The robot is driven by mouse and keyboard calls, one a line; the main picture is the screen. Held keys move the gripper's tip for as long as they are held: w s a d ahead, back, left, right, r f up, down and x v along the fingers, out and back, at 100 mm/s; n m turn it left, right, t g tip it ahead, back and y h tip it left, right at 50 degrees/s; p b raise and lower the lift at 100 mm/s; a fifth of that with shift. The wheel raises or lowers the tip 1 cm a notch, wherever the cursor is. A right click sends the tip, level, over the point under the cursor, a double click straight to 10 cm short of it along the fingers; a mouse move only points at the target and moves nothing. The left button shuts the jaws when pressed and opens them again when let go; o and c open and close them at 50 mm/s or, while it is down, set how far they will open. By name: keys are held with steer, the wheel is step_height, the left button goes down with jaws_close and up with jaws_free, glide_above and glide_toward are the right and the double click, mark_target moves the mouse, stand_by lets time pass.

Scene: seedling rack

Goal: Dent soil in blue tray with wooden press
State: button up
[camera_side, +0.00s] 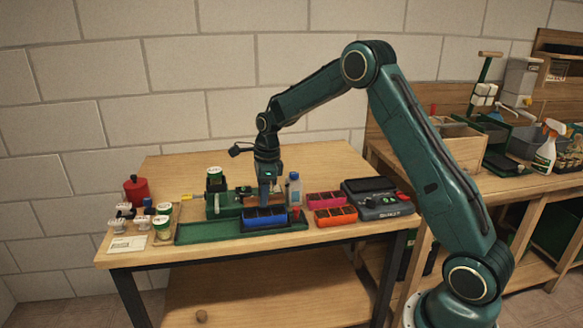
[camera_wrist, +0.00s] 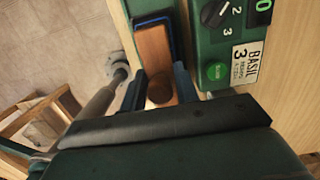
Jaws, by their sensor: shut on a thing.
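The blue tray (camera_side: 265,224) lies on the green base (camera_side: 195,234) at the front of the table. My gripper (camera_side: 266,203) points down just behind and above it in the side view. In the wrist view my gripper (camera_wrist: 159,75) is shut on the wooden press (camera_wrist: 153,50), with the round handle between the fingers and the flat block beyond. A blue rim (camera_wrist: 172,22) shows past the block. The soil is mostly hidden, and I cannot tell whether the block touches it.
A green machine (camera_side: 222,204) stands close by; its dial and BASIL label (camera_wrist: 247,56) are beside the press. A clear bottle (camera_side: 294,189), pink tray (camera_side: 324,199), orange tray (camera_side: 335,216) and dark console (camera_side: 376,203) stand to the right. A red canister (camera_side: 137,191) and seed cup (camera_side: 163,224) are left.

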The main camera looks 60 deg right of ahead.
steer(key=shift+r, duration=2.6)
